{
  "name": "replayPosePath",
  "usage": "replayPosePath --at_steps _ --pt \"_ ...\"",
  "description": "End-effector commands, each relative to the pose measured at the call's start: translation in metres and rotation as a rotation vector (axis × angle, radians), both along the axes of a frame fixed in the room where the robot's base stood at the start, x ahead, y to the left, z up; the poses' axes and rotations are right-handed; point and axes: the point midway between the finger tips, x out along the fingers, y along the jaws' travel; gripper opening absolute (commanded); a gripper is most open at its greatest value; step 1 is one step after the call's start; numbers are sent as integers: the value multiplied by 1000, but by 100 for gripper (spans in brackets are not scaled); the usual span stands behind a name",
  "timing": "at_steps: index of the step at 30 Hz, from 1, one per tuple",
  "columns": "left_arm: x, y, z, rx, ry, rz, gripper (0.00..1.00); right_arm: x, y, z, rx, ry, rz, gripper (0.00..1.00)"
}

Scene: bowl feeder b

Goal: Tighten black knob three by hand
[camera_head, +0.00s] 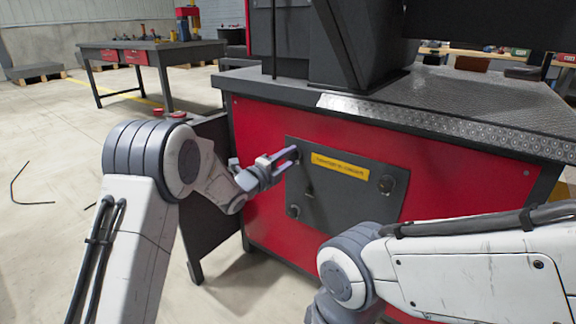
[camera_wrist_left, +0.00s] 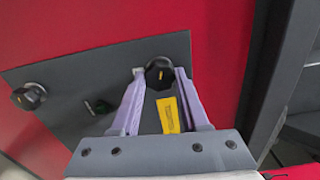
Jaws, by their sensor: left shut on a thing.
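A dark grey panel (camera_head: 338,218) on the red cabinet side carries black knobs and a yellow label (camera_head: 340,166). My left gripper (camera_head: 293,156) is at the panel's upper left corner. In the left wrist view its lilac fingers (camera_wrist_left: 158,76) are shut on a black knob (camera_wrist_left: 159,70) with a small yellow mark, one finger on each side. Another black knob (camera_head: 386,184) is at the panel's upper right, and one (camera_head: 294,211) at its lower left. I cannot read any knob number. My right gripper is out of view.
The cabinet (camera_head: 262,113) has a dark textured top with an overhanging edge (camera_head: 440,121) above the panel. A dark open door (camera_head: 206,211) stands left of it. A workbench (camera_head: 143,49) is behind at left. The floor at left is mostly free, with a thin black cable (camera_head: 17,186).

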Motion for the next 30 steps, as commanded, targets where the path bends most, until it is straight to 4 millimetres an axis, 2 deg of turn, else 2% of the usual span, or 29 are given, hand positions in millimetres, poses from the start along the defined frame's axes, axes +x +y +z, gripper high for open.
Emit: replayPosePath --at_steps 6,22,23,24,25,30 --pt "1 2 -2 54 -38 5 0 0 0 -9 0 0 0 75" --pt "1 3 -1 71 -47 5 0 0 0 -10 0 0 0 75" --pt "1 3 -1 71 -47 5 52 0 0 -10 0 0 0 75" --pt "0 2 -1 71 -47 4 68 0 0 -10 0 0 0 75" --pt "0 2 -1 71 -47 4 75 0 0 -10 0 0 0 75" --pt "0 0 -1 70 -48 1 75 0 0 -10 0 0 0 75"
